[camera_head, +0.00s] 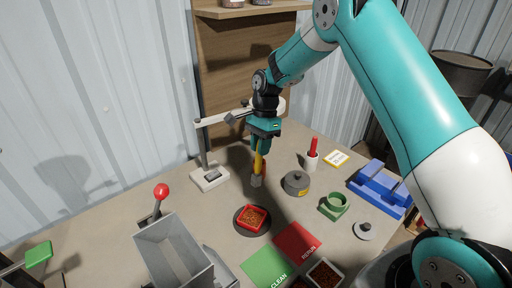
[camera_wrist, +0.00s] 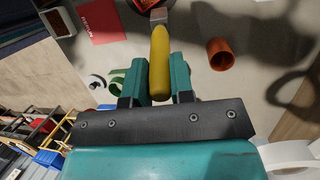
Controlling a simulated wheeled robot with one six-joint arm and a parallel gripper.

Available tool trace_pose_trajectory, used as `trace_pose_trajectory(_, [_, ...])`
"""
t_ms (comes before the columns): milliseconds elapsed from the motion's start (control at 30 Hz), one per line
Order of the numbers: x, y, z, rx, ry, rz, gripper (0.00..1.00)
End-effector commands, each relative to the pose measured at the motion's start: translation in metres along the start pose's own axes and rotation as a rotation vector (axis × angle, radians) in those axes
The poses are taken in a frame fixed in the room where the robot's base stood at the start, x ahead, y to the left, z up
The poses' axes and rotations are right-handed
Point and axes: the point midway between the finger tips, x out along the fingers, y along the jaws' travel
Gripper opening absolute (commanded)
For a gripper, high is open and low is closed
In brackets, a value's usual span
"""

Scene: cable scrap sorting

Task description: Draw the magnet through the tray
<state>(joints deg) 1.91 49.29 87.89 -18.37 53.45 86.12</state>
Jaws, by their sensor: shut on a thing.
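My gripper (camera_head: 260,149) is shut on the yellow handle of the magnet (camera_head: 258,165), which hangs upright with its grey block end down. The handle also shows between the fingers in the wrist view (camera_wrist: 159,62), with the grey end beyond it. The red tray (camera_head: 253,218) holds small copper-coloured bits and sits on a dark round base (camera_head: 238,228). The magnet's end is above and behind the tray in the head view, apart from it. Only an edge of the tray shows at the top of the wrist view.
A lamp-like stand (camera_head: 209,178) is close on the left, a lidded grey pot (camera_head: 296,182) on the right. Green CLEAN (camera_head: 264,266) and red RERUN (camera_head: 298,242) mats lie in front. A grey bin (camera_head: 172,250) with a red-knobbed lever (camera_head: 161,192) stands front left.

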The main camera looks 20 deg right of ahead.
Motion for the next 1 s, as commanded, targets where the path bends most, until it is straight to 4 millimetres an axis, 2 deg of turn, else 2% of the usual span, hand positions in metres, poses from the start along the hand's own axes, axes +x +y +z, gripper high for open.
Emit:
trace_pose_trajectory(100, [0.013, 0.017, 0.021, -0.025, -0.032, 0.03, 0.0])
trace_pose_trajectory(267, [0.026, 0.026, 0.033, -0.037, -0.052, 0.044, 0.0])
trace_pose_trajectory(467, [0.038, 0.026, 0.031, -0.038, -0.054, 0.045, 0.0])
trace_pose_trajectory(833, [0.075, 0.02, 0.021, -0.038, -0.053, 0.045, 0.0])
trace_pose_trajectory(1000, [0.085, 0.019, 0.019, -0.038, -0.053, 0.044, 0.0])
